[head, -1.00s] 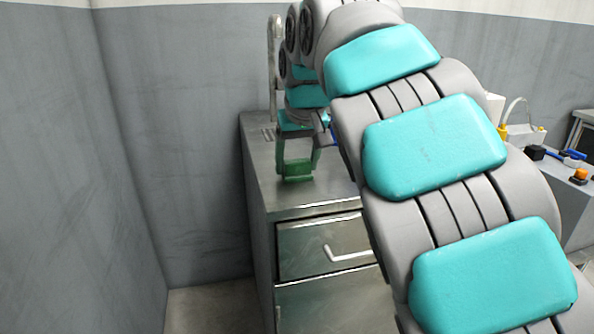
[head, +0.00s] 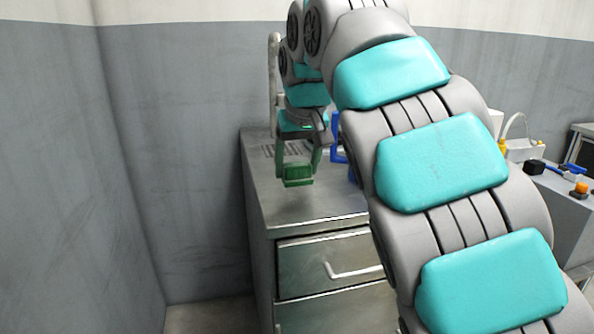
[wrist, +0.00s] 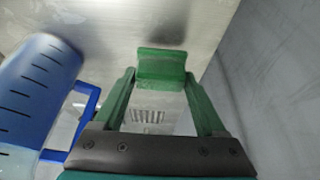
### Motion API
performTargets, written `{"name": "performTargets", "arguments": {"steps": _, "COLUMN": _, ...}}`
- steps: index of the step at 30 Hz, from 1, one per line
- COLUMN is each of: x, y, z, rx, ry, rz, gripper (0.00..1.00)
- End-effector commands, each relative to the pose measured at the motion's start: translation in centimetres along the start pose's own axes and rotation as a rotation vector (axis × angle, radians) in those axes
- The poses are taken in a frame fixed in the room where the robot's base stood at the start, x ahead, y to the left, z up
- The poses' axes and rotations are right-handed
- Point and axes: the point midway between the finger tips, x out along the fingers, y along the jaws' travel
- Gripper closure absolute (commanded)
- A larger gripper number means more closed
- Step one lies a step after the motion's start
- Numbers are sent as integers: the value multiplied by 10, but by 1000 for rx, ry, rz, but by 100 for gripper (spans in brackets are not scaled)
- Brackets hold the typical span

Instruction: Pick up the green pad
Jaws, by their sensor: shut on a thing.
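The green pad (head: 298,176) is a small block held at the fingertips of my gripper (head: 299,168), over the metal cabinet top. In the wrist view the pad (wrist: 162,66) sits between the two green fingers of my gripper (wrist: 162,80), which are shut on it. It appears a little above the metal surface, though the exact gap is hard to judge. The pad's sides are partly covered by the fingers.
The metal cabinet (head: 300,215) has drawers. A grey wall (head: 180,150) rises behind.

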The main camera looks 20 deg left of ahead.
Motion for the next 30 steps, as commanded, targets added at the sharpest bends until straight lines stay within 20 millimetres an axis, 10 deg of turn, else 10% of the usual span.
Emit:
{"name": "performTargets", "arguments": {"steps": 17, "x": -20, "y": 21, "z": 23, "rx": 3, "ry": 3, "rz": 0, "gripper": 81}}
{"name": "performTargets", "arguments": {"steps": 30, "x": -53, "y": 69, "z": 83, "rx": 3, "ry": 4, "rz": 1, "gripper": 81}}
